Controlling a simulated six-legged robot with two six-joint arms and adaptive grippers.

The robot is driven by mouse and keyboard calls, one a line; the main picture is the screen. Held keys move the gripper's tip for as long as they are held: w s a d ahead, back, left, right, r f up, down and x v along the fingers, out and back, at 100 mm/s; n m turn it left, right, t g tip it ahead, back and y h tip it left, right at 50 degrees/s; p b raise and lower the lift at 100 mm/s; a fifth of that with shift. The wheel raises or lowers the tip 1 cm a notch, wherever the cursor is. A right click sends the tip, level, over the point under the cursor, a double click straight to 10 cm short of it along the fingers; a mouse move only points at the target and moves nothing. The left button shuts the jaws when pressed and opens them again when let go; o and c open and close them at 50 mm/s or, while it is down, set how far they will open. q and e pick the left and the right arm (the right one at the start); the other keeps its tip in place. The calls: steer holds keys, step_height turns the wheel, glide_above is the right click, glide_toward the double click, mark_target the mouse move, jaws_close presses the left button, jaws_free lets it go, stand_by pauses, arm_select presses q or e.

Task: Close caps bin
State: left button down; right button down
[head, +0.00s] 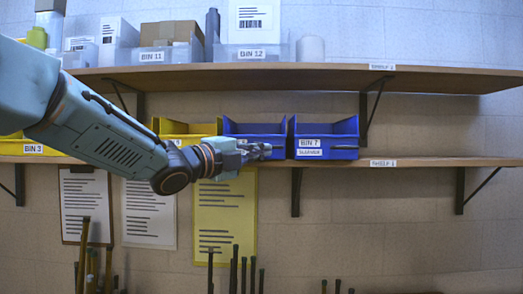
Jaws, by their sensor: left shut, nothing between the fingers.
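My left arm comes in from the left, and its gripper (268,150) is shut and empty. It is in front of a blue open-topped bin (254,128) on the lower shelf and covers that bin's lower front and any label there. I cannot tell whether it touches the bin. To the right is another blue bin (327,128) labelled BIN 7, with a second small label that I cannot read surely. A yellow bin (187,128) stands to the left, partly behind my arm. No label reading caps is legible. My right gripper is not in view.
The lower shelf (440,161) is bare to the right of BIN 7. The upper shelf (400,78) above holds clear bins labelled BIN 11 and BIN 12 (252,54), boxes and bottles. Sheets of paper hang below, with upright dark rods (235,268) at the bottom.

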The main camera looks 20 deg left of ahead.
mark_target(256, 138)
arm_select(q)
steer(key=shift+d+r, duration=0.1)
steer(key=shift+d, duration=0.5)
steer(key=w+a+p, duration=0.1)
steer(key=w+a, duration=0.1)
steer(key=shift+w+r+p, duration=0.1)
steer(key=shift+w+p, duration=0.25)
steer(key=shift+w, duration=0.05)
steer(key=shift+d, duration=0.45)
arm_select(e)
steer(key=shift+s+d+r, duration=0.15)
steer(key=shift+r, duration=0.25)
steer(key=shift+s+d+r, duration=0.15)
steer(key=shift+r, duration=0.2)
